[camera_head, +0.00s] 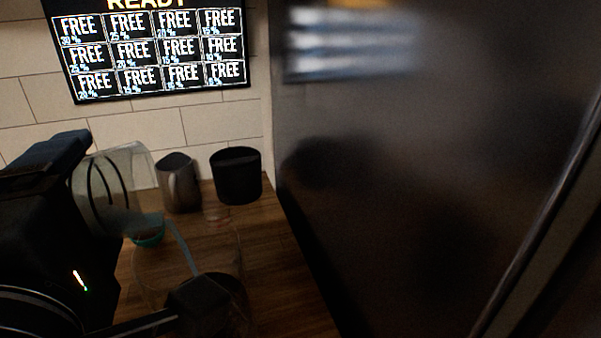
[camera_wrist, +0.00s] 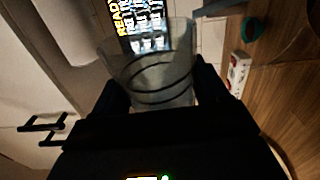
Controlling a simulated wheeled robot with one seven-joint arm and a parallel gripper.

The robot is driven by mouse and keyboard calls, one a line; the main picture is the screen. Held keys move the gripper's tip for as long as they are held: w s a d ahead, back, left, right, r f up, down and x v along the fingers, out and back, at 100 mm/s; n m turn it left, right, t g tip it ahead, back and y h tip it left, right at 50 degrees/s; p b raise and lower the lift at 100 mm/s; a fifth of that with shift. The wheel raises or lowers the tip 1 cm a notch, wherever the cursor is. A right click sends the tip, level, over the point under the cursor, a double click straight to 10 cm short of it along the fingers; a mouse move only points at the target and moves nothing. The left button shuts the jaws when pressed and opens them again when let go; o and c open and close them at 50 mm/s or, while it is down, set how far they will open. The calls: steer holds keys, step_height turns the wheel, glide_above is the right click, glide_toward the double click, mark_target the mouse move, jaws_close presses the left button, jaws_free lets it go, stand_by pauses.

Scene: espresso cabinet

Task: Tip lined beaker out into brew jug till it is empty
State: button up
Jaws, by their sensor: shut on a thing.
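The lined beaker (camera_head: 108,185) is clear with dark curved lines. My gripper (camera_head: 80,160) is shut on it and holds it tilted at the left of the head view. In the wrist view the beaker (camera_wrist: 160,72) sits between the two dark fingers of my gripper (camera_wrist: 162,92). A thin bluish stream (camera_head: 182,246) runs down from the beaker's lip towards the clear brew jug (camera_head: 226,258) on the wooden counter. The jug's outline is faint and partly hidden by dark parts in front. How much liquid is left in the beaker cannot be told.
A grey metal pitcher (camera_head: 180,186) and a black cup (camera_head: 236,176) stand behind the jug. A dark panel (camera_head: 430,200) fills the right. In the wrist view a white and red item (camera_wrist: 238,72) lies on the counter.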

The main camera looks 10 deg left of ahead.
steer(key=shift+f+m, duration=0.1)
steer(key=shift+m, duration=0.3)
